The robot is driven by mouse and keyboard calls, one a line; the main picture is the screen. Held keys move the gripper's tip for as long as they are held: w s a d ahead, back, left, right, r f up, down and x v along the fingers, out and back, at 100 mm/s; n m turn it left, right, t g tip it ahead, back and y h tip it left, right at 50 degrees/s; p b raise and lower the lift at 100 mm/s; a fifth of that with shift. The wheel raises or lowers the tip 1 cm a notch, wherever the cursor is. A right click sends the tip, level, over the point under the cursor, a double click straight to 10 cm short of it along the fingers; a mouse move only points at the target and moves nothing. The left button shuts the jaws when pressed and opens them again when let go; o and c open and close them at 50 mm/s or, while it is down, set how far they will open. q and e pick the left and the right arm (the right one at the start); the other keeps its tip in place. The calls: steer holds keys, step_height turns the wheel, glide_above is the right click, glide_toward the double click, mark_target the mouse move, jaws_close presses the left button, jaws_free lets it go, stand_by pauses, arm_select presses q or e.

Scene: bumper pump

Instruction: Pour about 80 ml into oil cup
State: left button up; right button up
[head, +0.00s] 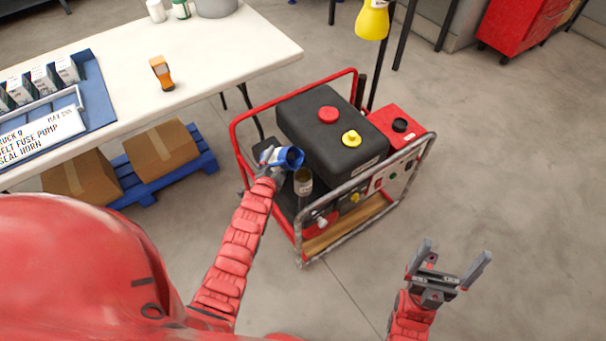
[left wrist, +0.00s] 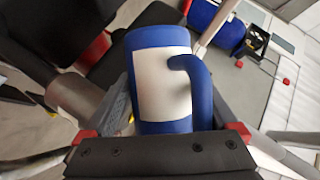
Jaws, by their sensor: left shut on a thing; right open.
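A blue jug (head: 291,157) with a white label is held by my left gripper (head: 270,160) beside the generator's black tank. The jug also shows in the left wrist view (left wrist: 161,40), gripped between the fingers, with a curved blue handle on its side. It looks tilted; I see no stream of liquid. A dark upright cylinder with a brownish open top (head: 303,184), which may be the oil cup, stands just below and right of the jug in the head view. Its contents are unclear. My right gripper (head: 452,256) is open and empty over the floor.
The generator (head: 325,120) has a red and grey tube frame, a red cap and a yellow cap. A yellow lamp (head: 372,20) stands behind it. A white table (head: 215,60) with a blue tray is at the left, above boxes on a blue pallet. Floor at right is clear.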

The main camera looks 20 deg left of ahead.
mark_target(277, 168)
arm_select(q)
steer(key=shift+r, duration=0.1)
steer(key=shift+d+r+h, duration=0.15)
steer(key=shift+h, duration=0.15)
steer(key=shift+n, duration=0.4)
steer(key=f+n+b, duration=0.1)
steer(key=b, duration=0.2)
steer(key=f+h+b, duration=0.1)
steer(key=b, duration=0.2)
steer(key=f+n+h+b, duration=0.1)
steer(key=b, duration=0.3)
steer(key=shift+w+a+f+n+g, duration=0.1)
steer(key=shift+a+f+n+g, duration=0.2)
steer(key=shift+a+f, duration=0.1)
steer(key=n+h+b, duration=0.1)
steer(key=b, duration=0.3)
steer(key=a+f+n+b, duration=0.1)
steer(key=b, duration=0.4)
steer(key=shift+w+a+f+h, duration=0.15)
steer(key=shift+a+f+h, duration=0.1)
steer(key=shift+h, duration=0.15)
steer(key=shift+a+f+n+b, duration=0.1)
steer(key=shift+a+n+b, duration=0.1)
steer(key=shift+n+b, duration=0.35)
steer(key=shift+n+h, duration=0.25)
steer(key=shift+h, duration=0.25)
steer(key=shift+a+b, duration=0.1)
steer(key=shift+b, duration=0.2)
